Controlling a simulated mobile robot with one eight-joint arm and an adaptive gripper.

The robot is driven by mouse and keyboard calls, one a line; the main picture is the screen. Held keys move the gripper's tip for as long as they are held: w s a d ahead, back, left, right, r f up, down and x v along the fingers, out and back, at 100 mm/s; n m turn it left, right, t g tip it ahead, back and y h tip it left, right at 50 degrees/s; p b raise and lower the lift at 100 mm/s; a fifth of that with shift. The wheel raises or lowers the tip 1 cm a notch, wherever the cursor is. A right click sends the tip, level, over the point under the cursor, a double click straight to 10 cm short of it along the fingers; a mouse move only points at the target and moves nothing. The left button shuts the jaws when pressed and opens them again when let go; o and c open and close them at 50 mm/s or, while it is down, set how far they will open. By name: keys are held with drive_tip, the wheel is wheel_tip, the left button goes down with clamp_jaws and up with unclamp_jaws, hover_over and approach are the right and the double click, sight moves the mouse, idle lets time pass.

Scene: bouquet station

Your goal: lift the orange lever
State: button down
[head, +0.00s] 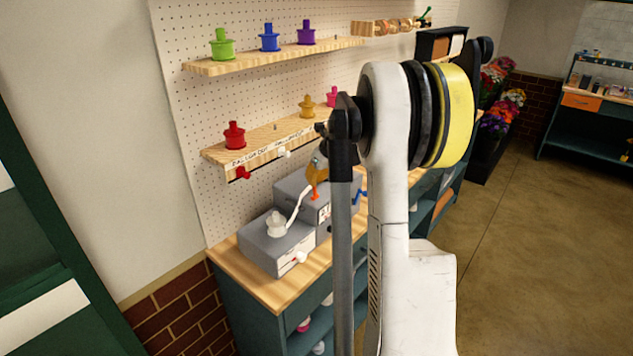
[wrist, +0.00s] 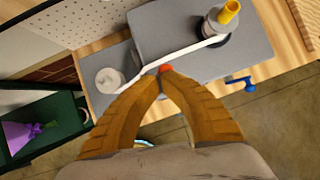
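The orange lever (head: 314,190) stands out from the front of the grey machine (head: 289,192) on the bench. Its small red-orange end (wrist: 166,69) also shows in the wrist view, right at my fingertips. My gripper (head: 316,172) has brown-orange fingers and is just above the lever in the head view. In the wrist view the fingertips (wrist: 158,76) come together, with no clear gap between them. The lever's end shows just beyond them, nearer the right finger. I cannot tell whether they touch it. My arm hides part of the machine in the head view.
A white tube runs from the machine to a white spool (head: 276,224) on a lower grey box (head: 268,246). A blue lever (head: 360,195) is to the right. Shelves (head: 270,58) with coloured spools hang above on the pegboard. The floor (head: 540,240) at right is clear.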

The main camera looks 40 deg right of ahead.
drive_tip(key=shift+w+a, duration=0.1)
drive_tip(key=shift+w, duration=0.65)
idle(1.7)
drive_tip(key=shift+r, duration=0.15)
drive_tip(key=shift+r+p, duration=0.5)
drive_tip(key=shift+r, duration=0.25)
